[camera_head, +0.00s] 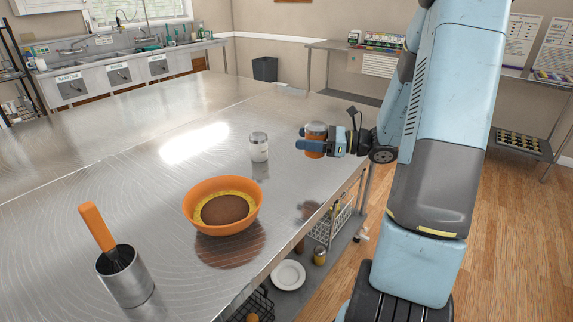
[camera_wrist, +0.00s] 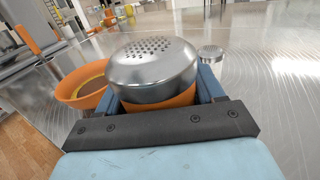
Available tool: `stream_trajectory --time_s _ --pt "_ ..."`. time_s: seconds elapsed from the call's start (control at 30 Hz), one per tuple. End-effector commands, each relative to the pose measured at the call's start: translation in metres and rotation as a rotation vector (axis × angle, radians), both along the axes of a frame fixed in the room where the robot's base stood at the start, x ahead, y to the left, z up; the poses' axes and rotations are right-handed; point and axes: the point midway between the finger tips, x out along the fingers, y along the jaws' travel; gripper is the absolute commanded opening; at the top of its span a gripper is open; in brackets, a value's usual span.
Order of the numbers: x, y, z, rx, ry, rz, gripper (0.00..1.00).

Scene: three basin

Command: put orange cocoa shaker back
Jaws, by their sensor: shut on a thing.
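The orange cocoa shaker (camera_head: 315,141) is in my gripper (camera_head: 317,144), held over the steel table near its right edge. In the wrist view the shaker (camera_wrist: 155,72) shows its silver perforated lid, with a strip of orange body below, between the two blue fingers. It looks upright and appears to be above the table; most of its body is hidden by the fingers. A white shaker (camera_head: 258,147) with a silver lid stands on the table to the left of my gripper, and its lid (camera_wrist: 211,54) also shows in the wrist view.
An orange bowl (camera_head: 202,222) with brown and yellow contents sits on the table (camera_head: 60,190). A metal cup (camera_head: 127,280) holding an orange-handled utensil stands at the front left. A lower shelf holds a white plate (camera_head: 288,275). The table's back part is clear.

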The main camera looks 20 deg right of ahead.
Motion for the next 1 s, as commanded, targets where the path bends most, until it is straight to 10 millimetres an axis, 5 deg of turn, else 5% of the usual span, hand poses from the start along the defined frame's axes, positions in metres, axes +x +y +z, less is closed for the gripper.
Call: stream_trajectory --time_s 0.4,1.0 --pt "0.038 0.043 -0.053 0.002 0.002 0.001 0.33" --pt "0.047 0.052 -0.097 0.001 0.002 -0.001 0.33"
